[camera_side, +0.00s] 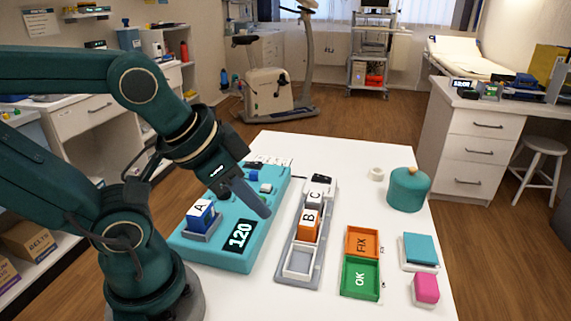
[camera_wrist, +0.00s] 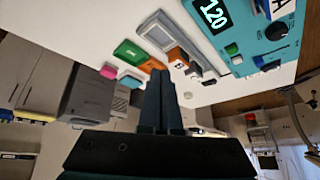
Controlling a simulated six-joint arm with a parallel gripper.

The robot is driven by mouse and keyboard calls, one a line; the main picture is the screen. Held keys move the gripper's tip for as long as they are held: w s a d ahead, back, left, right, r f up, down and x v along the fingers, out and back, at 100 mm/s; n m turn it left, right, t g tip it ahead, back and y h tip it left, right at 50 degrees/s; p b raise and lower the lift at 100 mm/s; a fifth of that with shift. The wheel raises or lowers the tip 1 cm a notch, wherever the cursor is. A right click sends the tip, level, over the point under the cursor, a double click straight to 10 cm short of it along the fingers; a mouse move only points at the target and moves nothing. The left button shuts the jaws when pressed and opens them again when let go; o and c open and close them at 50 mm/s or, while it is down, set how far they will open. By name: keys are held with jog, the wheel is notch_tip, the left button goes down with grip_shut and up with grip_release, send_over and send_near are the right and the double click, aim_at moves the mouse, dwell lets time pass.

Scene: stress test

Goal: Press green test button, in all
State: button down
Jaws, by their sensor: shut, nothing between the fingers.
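A teal test device (camera_side: 222,248) lies on the left of the white table, with a display reading 120 (camera_side: 240,235). A block marked A (camera_side: 201,214) sits in its front-left holder. A small green button (camera_wrist: 232,48) seems to show on the device in the wrist view, beside a black knob (camera_wrist: 279,32). I cannot clearly make out the button in the side view, where my arm covers part of the device. My gripper (camera_side: 264,211) is shut and empty, tilted down above the device's right side. Its fingers also show in the wrist view (camera_wrist: 160,75).
A grey rack (camera_side: 299,262) holds blocks marked B (camera_side: 308,222) and C (camera_side: 318,196). Orange FIX (camera_side: 362,242) and green OK (camera_side: 360,278) trays lie to its right. A teal pot (camera_side: 408,190), teal pad (camera_side: 420,249) and pink block (camera_side: 426,288) stand further right.

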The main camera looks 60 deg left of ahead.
jog(key=w+a+r+m+t+y, duration=0.1)
jog(key=w+a+r+m+t, duration=0.4)
jog(key=m, duration=0.3)
jog(key=w+a+r+m+t+y, duration=0.2)
jog(key=w+a+r+m+t, duration=0.15)
jog(key=w+r+m, duration=0.4)
jog(key=s+a+f+m+g+h, duration=0.1)
jog(key=s+a+f+m+g, duration=0.1)
jog(key=a+f+m, duration=0.2)
jog(key=s+a+f+m+g+h, duration=0.2)
jog(key=s+a+f+m+g, duration=0.1)
jog(key=f+m, duration=0.4)
jog(key=shift+s+a+f+h, duration=0.3)
jog(key=shift+a+f, duration=0.25)
jog(key=shift+f, duration=0.35)
jog(key=shift+m+g, duration=0.25)
jog(key=shift+f, duration=4.4)
jog(key=shift+f, duration=0.1)
